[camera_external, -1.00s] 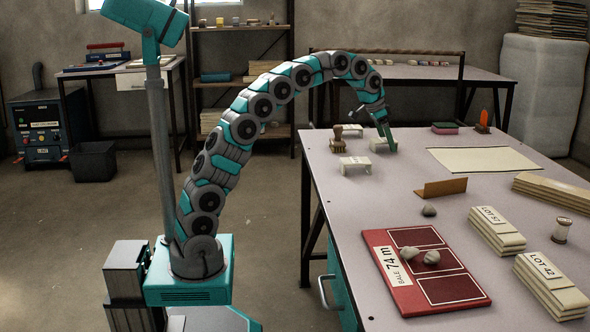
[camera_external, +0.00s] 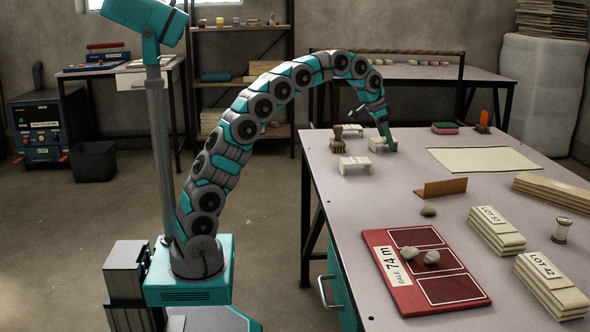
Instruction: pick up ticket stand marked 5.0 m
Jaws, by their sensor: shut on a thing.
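Two small white ticket stands are on the near-left part of the table; their markings are too small to read. The farther white stand (camera_external: 376,144) is at my gripper (camera_external: 387,145), which is shut on its right side. The fingers partly hide it, and it looks to be at table level. I cannot tell which stand is marked 5.0 m. The other white stand (camera_external: 354,165) stands upright, nearer the camera and left of my gripper, apart from it.
A brown stamp (camera_external: 337,140) stands just left of the held stand. A cream sheet (camera_external: 485,160) lies to the right. The table between is clear.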

